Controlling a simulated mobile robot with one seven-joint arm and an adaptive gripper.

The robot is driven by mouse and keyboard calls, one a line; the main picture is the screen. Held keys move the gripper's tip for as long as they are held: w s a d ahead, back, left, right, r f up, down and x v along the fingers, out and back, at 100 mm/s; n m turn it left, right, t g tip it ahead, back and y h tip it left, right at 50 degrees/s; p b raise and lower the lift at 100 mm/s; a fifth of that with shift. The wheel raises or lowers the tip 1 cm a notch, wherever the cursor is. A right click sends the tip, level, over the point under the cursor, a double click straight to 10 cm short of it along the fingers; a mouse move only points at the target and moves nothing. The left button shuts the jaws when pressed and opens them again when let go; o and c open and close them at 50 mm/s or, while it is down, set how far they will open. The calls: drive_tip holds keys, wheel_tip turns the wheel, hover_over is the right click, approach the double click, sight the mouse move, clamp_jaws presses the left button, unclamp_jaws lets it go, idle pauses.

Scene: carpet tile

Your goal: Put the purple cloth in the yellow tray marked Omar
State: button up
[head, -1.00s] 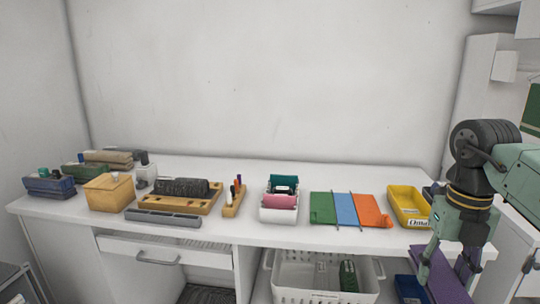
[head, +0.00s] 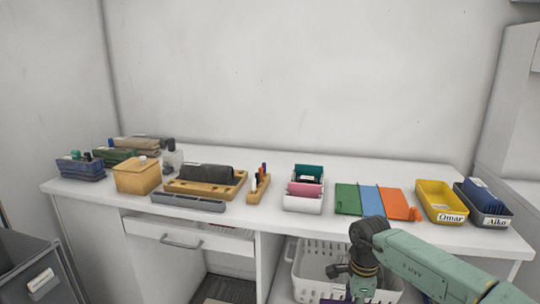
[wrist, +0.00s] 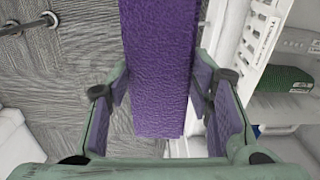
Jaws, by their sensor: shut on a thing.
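The purple cloth (wrist: 158,70) hangs between the fingers of my gripper (wrist: 165,100) in the wrist view, as a long folded strip. My gripper is shut on it. In the head view my gripper (head: 350,285) is low at the bottom edge, in front of the table and below its top; only a sliver of purple shows there. The yellow tray (head: 440,188) with the label Omar stands on the right part of the table, up and to the right of my gripper. Its visible inside looks empty.
A dark tray marked Aiko (head: 505,220) with a blue item stands just right of the yellow tray. Green, blue and orange flat pieces (head: 372,201) lie to its left. A white basket (head: 310,268) is on the shelf below, close to my gripper.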

drive_tip(key=a+f+n+b, duration=0.1)
drive_tip(key=a+f+n, duration=0.9)
drive_tip(key=f, duration=0.3)
drive_tip(key=s+a+f+n+b, duration=0.1)
drive_tip(key=a+f+n, duration=0.9)
drive_tip(key=a+f, duration=0.2)
drive_tip(key=shift+s+f+b, duration=0.15)
drive_tip(key=shift+f+b, duration=0.25)
drive_tip(key=shift+f, duration=0.4)
